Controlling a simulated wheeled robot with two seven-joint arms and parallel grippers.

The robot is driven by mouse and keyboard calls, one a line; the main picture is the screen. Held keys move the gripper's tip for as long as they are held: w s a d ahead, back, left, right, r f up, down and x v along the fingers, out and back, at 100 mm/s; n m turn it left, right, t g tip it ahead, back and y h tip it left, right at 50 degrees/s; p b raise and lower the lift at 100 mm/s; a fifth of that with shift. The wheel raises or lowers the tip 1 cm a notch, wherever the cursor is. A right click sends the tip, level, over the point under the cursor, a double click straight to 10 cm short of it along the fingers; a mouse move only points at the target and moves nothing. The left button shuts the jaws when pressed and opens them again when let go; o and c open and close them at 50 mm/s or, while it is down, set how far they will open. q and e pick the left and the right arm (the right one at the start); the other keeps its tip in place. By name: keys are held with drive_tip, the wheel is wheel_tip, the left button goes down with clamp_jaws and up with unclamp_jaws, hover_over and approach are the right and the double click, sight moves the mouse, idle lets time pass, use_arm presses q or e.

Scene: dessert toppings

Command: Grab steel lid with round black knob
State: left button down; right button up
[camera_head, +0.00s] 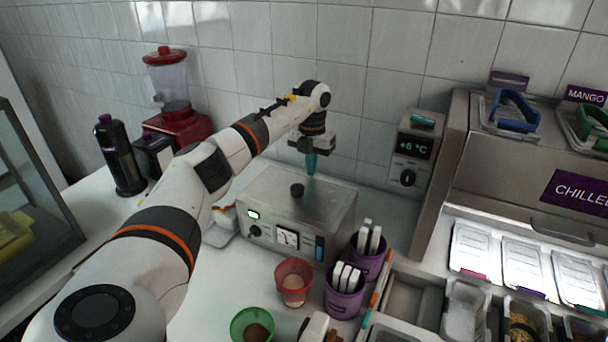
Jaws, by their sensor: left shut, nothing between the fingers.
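The steel lid (322,203) appears to be the flat top of a boxy steel machine, with a round black knob (297,190) standing on it. I cannot tell where the lid's edge parts from the machine's body. My left gripper (311,172) is above the machine, behind and a little to the right of the knob, pointing down with its teal fingers shut and empty. It looks apart from the knob.
The steel machine's front (288,238) has a dial and a gauge. Purple cups (345,301), a red cup (293,282) and a green cup (252,325) stand in front. A red blender (178,122) is at back left. Steel topping bins fill the right.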

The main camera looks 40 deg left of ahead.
sight(297, 191)
use_arm(q)
drive_tip(key=shift+s+d+f+p, duration=0.15)
drive_tip(key=shift+s+f+p, duration=0.15)
drive_tip(key=shift+s, duration=0.3)
drive_tip(key=shift+s+d+f+p, duration=0.15)
drive_tip(key=shift+s+f+p, duration=0.1)
drive_tip(key=shift+s, duration=0.3)
drive_tip(key=shift+s+d, duration=0.15)
drive_tip(key=shift+s, duration=0.5)
drive_tip(key=shift+s+d, duration=0.15)
drive_tip(key=shift+s+f+p, duration=0.1)
drive_tip(key=shift+p, duration=0.25)
